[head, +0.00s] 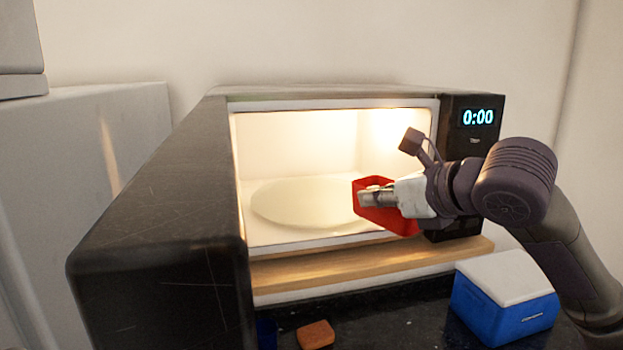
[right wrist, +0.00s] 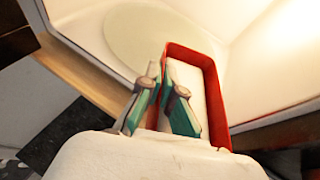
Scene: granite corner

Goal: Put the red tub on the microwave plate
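The red tub (head: 398,222) is at the front right of the open microwave's mouth, held by my right gripper (head: 366,198). In the right wrist view the red tub (right wrist: 211,88) has one wall between the two fingers of the right gripper (right wrist: 160,85), which look closed on that wall. The pale round microwave plate (head: 300,203) lies inside the lit microwave (head: 175,215), to the left of the tub; it also shows in the right wrist view (right wrist: 140,35). The microwave door stands open toward me on the left. My left gripper is not in view.
A wooden board (head: 350,262) runs along the front below the microwave opening. A blue box with a white lid (head: 503,308) stands on the dark counter (head: 395,320) at right. An orange-brown block (head: 316,334) lies at the front. The microwave's right panel stands close to my arm.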

